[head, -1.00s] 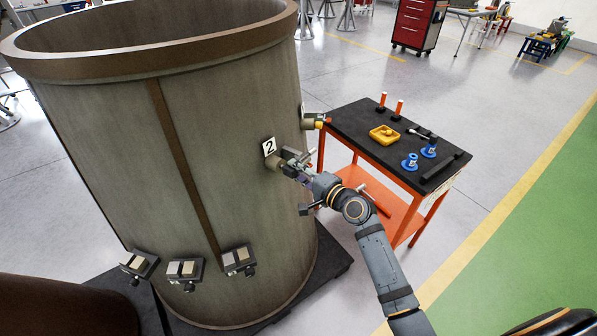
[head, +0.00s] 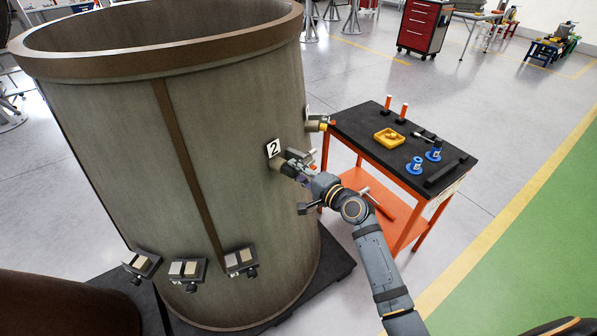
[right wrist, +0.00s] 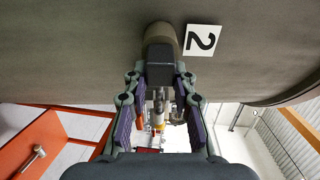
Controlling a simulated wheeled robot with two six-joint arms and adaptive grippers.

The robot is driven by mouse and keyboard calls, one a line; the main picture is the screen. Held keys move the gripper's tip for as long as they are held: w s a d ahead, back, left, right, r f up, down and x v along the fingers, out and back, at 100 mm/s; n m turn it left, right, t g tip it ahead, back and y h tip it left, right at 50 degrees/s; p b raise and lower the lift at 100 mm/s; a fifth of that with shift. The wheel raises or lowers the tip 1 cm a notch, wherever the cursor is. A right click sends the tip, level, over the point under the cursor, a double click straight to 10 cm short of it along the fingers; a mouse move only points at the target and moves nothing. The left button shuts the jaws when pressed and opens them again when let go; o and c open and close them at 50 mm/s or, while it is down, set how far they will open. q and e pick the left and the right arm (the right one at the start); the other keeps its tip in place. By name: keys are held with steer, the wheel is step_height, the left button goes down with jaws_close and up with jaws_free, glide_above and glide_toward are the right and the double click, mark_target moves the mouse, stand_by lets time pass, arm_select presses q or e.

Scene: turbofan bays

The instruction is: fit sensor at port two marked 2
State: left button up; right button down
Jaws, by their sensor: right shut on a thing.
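The large grey-brown casing (head: 120,140) bears a white label marked 2 (head: 273,148), which also shows in the right wrist view (right wrist: 201,40). Port two, a short tan boss (right wrist: 162,36), sticks out beside the label. My right gripper (head: 290,168) is at this port, shut on the sensor, a dark block (right wrist: 159,68) between its fingers (right wrist: 160,88). The block's far end meets the boss in the right wrist view; I cannot tell how deeply it is seated. The gripper hides much of the sensor in the head view. My left gripper is not in view.
An orange cart (head: 432,205) with a black top stands right of the casing, holding a yellow tray (head: 389,138), blue spools (head: 415,165) and orange-handled tools. Another port fitting (head: 318,123) juts out behind my gripper. Several small blocks on brackets (head: 187,271) line the casing's lower front.

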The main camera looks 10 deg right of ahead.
steer(key=c, duration=1)
jaws_free()
steer(key=v, duration=1.2)
